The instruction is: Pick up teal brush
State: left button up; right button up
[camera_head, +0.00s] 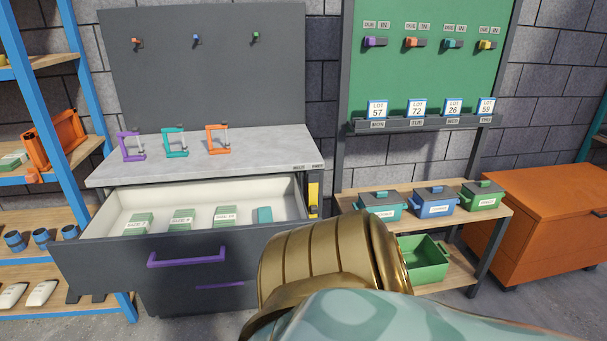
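No object can be made out for certain as a brush. A small teal item (453,44) is mounted on the green board, between an orange item (415,42) and a yellow one (487,44); it is too small to tell its kind. A teal block-like item (264,215) lies at the right end of the open drawer (95,231). One of my arms, gold and teal, fills the lower middle of the view and hides part of the drawer front. Neither gripper's fingers show.
Purple, teal and orange clamps stand on the grey worktop (265,150). Several green-topped packs lie in the drawer. Lidded bins (433,201) stand on a wooden shelf, an open green bin (423,260) below. An orange cabinet (545,215) is at right, a blue rack at left.

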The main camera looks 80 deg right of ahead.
aim_at(264, 214)
jog(key=j+z, duration=0.1)
jog(key=z, duration=2.05)
jog(key=i+z, duration=0.1)
jog(key=z, duration=0.15)
